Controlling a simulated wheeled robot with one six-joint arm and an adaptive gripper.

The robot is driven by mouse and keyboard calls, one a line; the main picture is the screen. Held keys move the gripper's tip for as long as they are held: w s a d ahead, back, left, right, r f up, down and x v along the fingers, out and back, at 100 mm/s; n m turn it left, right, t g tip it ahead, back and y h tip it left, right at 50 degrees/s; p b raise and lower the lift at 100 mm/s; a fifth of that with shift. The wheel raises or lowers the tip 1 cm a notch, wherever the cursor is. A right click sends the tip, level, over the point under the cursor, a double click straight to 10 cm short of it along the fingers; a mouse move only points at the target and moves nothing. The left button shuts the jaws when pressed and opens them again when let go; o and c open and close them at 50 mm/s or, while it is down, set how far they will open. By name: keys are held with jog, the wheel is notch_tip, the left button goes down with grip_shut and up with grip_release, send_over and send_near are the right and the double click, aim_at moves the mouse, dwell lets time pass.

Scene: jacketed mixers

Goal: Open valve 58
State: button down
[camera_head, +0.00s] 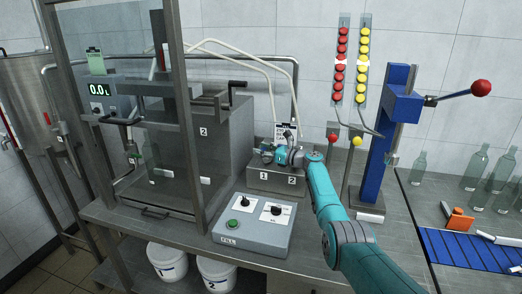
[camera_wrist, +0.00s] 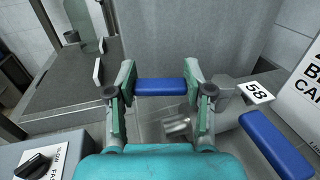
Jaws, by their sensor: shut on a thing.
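In the wrist view a blue valve handle (camera_wrist: 160,87) lies crosswise between the two fingers of my gripper (camera_wrist: 161,92). The fingers are shut on its two ends. A white tag reading 58 (camera_wrist: 257,93) sits just right of the gripper, by a grey metal valve body (camera_wrist: 222,88). A second blue handle (camera_wrist: 275,145) lies at the lower right, apart from the fingers. In the head view my gripper (camera_head: 277,153) is at the back of the bench, above a grey box marked 1 and 2 (camera_head: 276,180); the valve handles are mostly hidden there.
A grey control box with a green button and knobs (camera_head: 254,225) stands in front. A framed filling cabinet (camera_head: 178,130) is left. A blue post with a red-knobbed lever (camera_head: 388,140) stands right. Glass bottles (camera_head: 475,167) are at the far right. White hoses (camera_head: 240,55) run behind.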

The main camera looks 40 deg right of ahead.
jog(key=shift+s+f, duration=0.1)
dwell(0.3)
jog(key=shift+c, duration=2.1)
grip_release()
jog(key=v, duration=1.2)
jog(key=shift+d, duration=0.1)
